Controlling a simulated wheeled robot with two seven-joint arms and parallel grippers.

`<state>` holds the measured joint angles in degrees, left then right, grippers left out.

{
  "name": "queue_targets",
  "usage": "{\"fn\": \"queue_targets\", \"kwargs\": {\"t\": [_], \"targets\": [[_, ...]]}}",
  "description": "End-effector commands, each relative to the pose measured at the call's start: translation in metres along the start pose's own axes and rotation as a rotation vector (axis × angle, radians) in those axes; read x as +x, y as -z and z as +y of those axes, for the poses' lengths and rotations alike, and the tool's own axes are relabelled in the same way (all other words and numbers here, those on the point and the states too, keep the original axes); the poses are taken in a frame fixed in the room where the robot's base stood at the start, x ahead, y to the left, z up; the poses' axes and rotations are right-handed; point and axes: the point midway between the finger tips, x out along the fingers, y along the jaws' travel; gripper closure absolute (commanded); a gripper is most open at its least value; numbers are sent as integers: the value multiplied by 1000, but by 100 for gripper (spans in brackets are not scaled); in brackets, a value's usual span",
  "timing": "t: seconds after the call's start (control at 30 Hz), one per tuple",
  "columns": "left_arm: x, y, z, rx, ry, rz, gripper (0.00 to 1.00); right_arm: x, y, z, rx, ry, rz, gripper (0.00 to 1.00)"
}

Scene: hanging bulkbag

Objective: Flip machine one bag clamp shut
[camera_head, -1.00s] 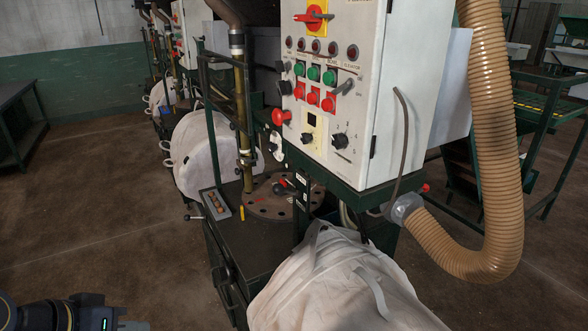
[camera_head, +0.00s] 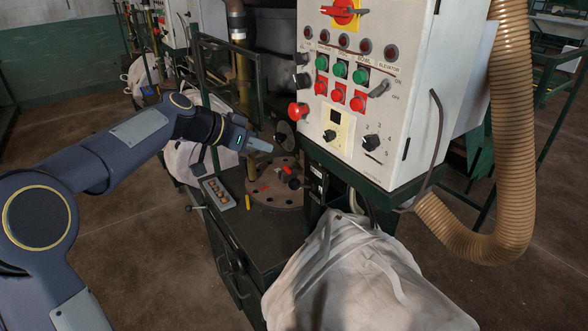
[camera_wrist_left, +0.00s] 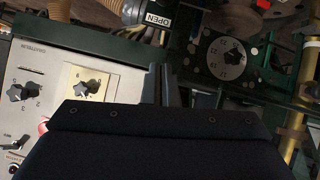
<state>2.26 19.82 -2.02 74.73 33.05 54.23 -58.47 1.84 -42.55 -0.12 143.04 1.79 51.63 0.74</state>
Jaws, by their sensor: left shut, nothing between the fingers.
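The nearest machine has a white control cabinet (camera_head: 365,90) and a large pale bulk bag (camera_head: 350,275) under it. An "OPEN" label (camera_wrist_left: 158,19) shows at the top of the left wrist view, beside hoses. A red-and-black handle (camera_head: 290,177) sits over the round bolted plate (camera_head: 268,194); I cannot tell if it is the bag clamp. My left gripper (camera_head: 266,147) is shut and empty, left of the cabinet and just above the plate's far side, apparently touching nothing. Its fingers (camera_wrist_left: 160,82) point up in the left wrist view. My right gripper is not in view.
A red mushroom button (camera_head: 298,110) and knobs stick out from the cabinet near my gripper. A brass pipe (camera_head: 246,95) and green frame posts stand behind it. A ribbed tan hose (camera_head: 500,130) hangs at the right. Open floor lies at the lower left.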

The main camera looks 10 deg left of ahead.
Motion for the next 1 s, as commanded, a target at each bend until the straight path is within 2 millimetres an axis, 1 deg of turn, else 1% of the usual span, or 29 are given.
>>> {"fn": "queue_targets", "kwargs": {"t": [0.17,0.27,0.37,0.7,0.73,0.8,0.9,1.0], "targets": [[3,0,0,-1,-1,-1,100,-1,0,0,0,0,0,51],[11,1,1,-2,-3,-3,100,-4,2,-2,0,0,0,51],[28,1,2,-1,-4,-5,100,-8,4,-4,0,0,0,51],[99,1,2,-2,-3,-5,100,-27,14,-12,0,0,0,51],[103,-1,1,-4,-2,-5,100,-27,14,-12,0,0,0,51],[103,-16,0,-6,0,-4,100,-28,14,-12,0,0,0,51],[106,-28,0,-4,0,-3,100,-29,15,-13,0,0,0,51],[108,-35,0,-4,1,-1,100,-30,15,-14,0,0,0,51]]}}
